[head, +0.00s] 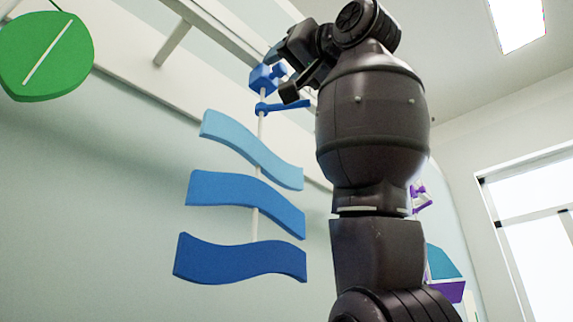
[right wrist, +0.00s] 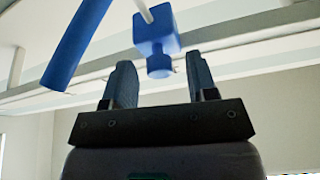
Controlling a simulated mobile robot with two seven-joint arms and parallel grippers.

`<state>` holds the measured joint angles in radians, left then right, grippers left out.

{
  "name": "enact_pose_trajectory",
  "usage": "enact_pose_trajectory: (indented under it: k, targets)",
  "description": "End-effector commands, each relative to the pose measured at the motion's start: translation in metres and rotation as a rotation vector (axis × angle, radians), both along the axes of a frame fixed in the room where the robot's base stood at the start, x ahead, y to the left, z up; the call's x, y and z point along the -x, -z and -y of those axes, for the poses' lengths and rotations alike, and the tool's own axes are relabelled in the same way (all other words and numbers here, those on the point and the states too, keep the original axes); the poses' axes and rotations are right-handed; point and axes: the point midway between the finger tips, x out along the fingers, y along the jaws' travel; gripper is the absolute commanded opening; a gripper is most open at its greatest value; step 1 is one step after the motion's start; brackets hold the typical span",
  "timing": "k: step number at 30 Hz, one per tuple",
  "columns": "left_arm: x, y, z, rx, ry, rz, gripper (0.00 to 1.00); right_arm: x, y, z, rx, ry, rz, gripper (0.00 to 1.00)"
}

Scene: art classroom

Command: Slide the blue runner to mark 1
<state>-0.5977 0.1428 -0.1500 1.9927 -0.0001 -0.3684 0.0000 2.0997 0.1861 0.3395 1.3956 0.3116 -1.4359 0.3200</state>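The blue runner (head: 262,79) is a small blue block with a round knob, up at the pale rail (head: 222,30) in the head view. A white rod hangs from it and carries a blue crossbar (head: 282,106) and wavy blue panels (head: 246,200). My right gripper (head: 281,72) is raised at the runner's right side. In the right wrist view the runner (right wrist: 153,32) is ahead of the open fingers (right wrist: 160,68), its knob in line with the gap between the fingertips. Contact cannot be told. No mark 1 can be read. My left gripper is not in view.
A green leaf-like disc (head: 45,55) with a white stripe hangs at the upper left. Purple and teal hanging pieces (head: 443,268) show partly behind my right arm. A pale wall stands behind, and a window (head: 535,230) is at the right.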

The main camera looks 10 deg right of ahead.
Motion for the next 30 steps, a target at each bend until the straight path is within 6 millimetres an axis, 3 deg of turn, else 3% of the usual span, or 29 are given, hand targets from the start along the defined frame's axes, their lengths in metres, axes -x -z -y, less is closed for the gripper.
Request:
enact_pose_trajectory:
  k: [8, 22, 30]
  targets:
    - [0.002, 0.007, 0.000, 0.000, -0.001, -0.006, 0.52, 0.007, 0.005, 0.006, 0.000, 0.001, 0.001, 0.53]
    - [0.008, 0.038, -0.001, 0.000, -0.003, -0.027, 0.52, 0.065, 0.035, 0.048, -0.001, 0.001, 0.001, 0.53]
    - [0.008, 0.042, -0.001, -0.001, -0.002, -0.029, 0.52, 0.081, 0.041, 0.058, 0.000, 0.000, 0.000, 0.53]
